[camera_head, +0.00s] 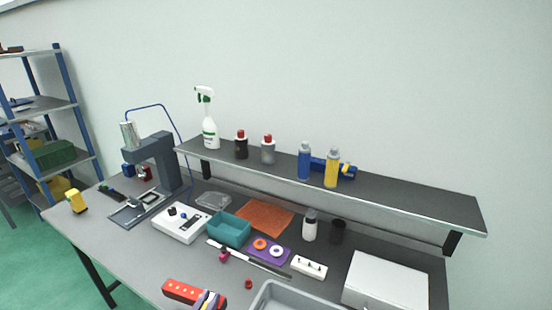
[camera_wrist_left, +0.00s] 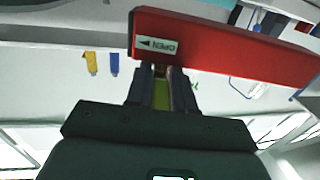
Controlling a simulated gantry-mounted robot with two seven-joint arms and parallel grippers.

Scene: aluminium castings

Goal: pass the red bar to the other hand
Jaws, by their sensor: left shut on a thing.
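The red bar (camera_head: 180,290) is at the bottom of the head view, above the front part of the bench. My left gripper (camera_head: 207,298) is shut on it near the bar's right end; only its tips show at the lower picture edge. In the left wrist view the red bar (camera_wrist_left: 235,47) lies across the fingertips of the left gripper (camera_wrist_left: 160,77). A pale label with an arrow and "OPEN" is near the gripped end, and the long free part runs to the right. My right gripper is in neither view.
A grey tray (camera_head: 262,303) stands just right of the bar. Behind are a teal bin (camera_head: 230,230), a purple plate with rings (camera_head: 262,257), a white box (camera_head: 388,283) and a press (camera_head: 155,165). A raised shelf (camera_head: 400,200) with bottles spans the back.

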